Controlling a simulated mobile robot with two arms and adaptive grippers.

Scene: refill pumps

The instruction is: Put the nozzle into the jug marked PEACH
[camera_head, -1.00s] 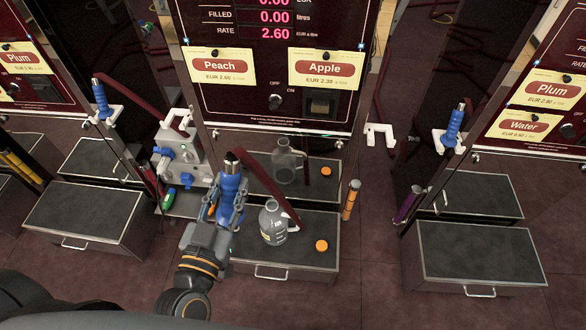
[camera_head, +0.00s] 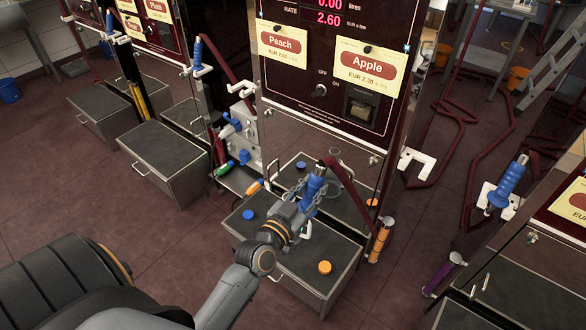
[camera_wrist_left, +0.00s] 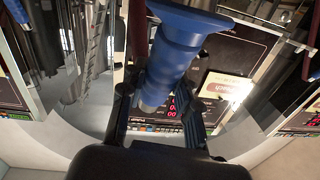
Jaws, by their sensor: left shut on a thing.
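My left gripper (camera_head: 301,190) is shut on the blue nozzle (camera_head: 315,186), which has a dark red hose (camera_head: 345,182) running from its top. The nozzle also fills the middle of the left wrist view (camera_wrist_left: 180,50), between the fingers. A clear jug (camera_head: 308,229) stands on the drawer cabinet behind my gripper and is mostly hidden; only a pale bit shows. Its label cannot be read. I cannot tell whether the nozzle's tip is at or inside the jug's mouth. My right gripper is out of view.
A blue cap (camera_head: 248,214) and an orange cap (camera_head: 325,267) lie on the cabinet top (camera_head: 300,262). The pump panel above carries a Peach sign (camera_head: 282,42) and an Apple sign (camera_head: 366,65). The shiny pump front reflects the jug and caps. A white empty holder (camera_head: 415,162) is to the right.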

